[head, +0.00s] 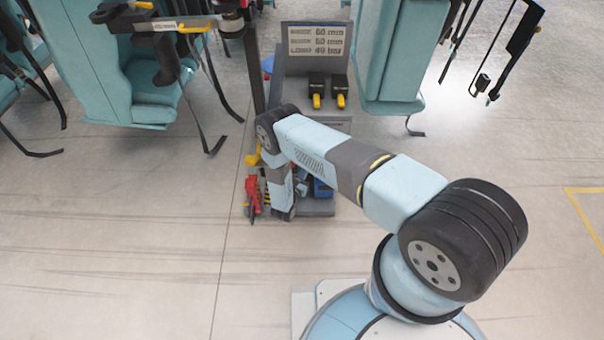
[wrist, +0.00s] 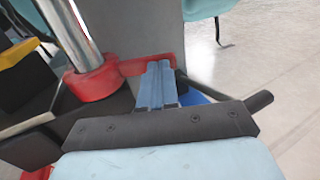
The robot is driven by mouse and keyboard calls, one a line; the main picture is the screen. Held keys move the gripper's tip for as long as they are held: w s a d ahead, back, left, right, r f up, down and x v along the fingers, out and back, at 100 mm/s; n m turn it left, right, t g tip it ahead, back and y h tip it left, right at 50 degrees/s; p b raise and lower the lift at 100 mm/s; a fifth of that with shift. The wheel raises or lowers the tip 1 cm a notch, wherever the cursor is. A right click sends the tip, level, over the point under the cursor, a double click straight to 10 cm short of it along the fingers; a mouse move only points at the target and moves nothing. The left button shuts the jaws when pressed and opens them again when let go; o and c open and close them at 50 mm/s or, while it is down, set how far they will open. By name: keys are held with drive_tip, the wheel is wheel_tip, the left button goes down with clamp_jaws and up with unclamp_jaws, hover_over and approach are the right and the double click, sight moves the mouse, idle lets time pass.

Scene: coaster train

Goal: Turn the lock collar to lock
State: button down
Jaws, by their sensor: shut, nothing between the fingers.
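The red lock collar (wrist: 92,82) sits around a shiny metal post (wrist: 72,28) in the wrist view. Its red lever (wrist: 146,66) sticks out to the right from the post. My gripper (wrist: 158,68) is shut and empty, with its blue fingers pointing at the lever. The fingertips overlap the lever in the picture; I cannot tell whether they touch it. In the head view my arm reaches down to the wheeled stand, and the fingers and collar cannot be made out there.
The grey stand (head: 306,65) carries a sign and two yellow-tipped black parts (head: 328,90). Teal seats (head: 388,55) hang on both sides, with dangling straps. A red item (head: 252,190) shows at the stand's lower left. Open floor lies left and right.

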drive_tip(key=shift+w+d+r+n+t+y, duration=0.15)
drive_tip(key=shift+w+d+n+t+y, duration=0.25)
drive_tip(key=shift+w+d+n+y, duration=0.25)
drive_tip(key=shift+w+a+r, duration=0.1)
drive_tip(key=shift+w, duration=0.05)
drive_tip(key=v, duration=1.5)
drive_tip(key=shift+f, duration=0.2)
